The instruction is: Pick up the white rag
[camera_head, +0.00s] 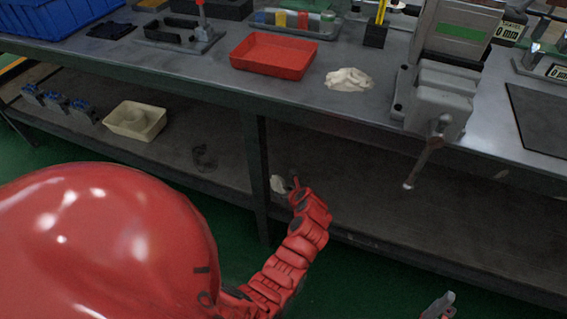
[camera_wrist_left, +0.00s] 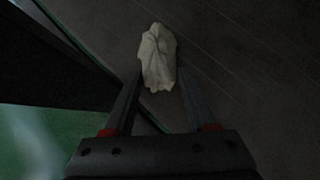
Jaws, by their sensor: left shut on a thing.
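A white rag (camera_head: 278,184) shows at the lower shelf, just beside the table leg. My left gripper (camera_head: 294,181) reaches in from below at that spot, and its red arm covers part of the area. In the left wrist view the crumpled rag (camera_wrist_left: 158,58) is at the fingertips of my left gripper (camera_wrist_left: 160,85), which is shut on it. Whether the rag still touches the shelf I cannot tell. A second crumpled white cloth (camera_head: 349,79) lies on the bench top. A small part of my right gripper (camera_head: 438,306) shows at the bottom edge; its jaws are unclear.
The lower shelf (camera_head: 400,200) is mostly bare right of the leg (camera_head: 256,160). On its left are a cream tray (camera_head: 135,121), a dark coil (camera_head: 204,158) and blue-grey parts (camera_head: 55,101). Above, the bench holds a red tray (camera_head: 272,56) and a vise (camera_head: 440,98) with a hanging handle.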

